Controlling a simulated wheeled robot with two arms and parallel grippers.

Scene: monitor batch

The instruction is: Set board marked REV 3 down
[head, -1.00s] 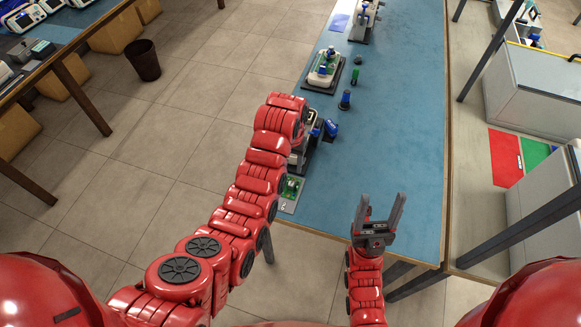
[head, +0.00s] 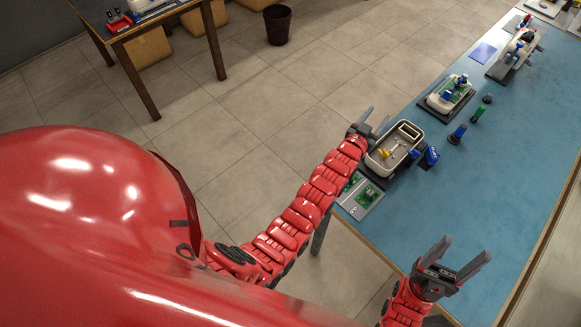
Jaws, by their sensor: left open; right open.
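A green circuit board (head: 368,193) lies on a grey plate at the near left corner of the blue-topped table (head: 470,180). Part of a second green piece shows beside it, partly behind my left arm. Any REV marking is too small to read. My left gripper (head: 376,122) is open at the table's left edge, beside an open white housing (head: 396,146) with a yellow part inside. I see nothing between its fingers. My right gripper (head: 468,256) is open and empty over the near end of the table, apart from the boards.
A blue object (head: 430,156) stands by the housing. A blue-topped post (head: 457,134) and a green cylinder (head: 478,113) stand further back. The table's right side is clear. A dark bin (head: 277,25) stands on the floor.

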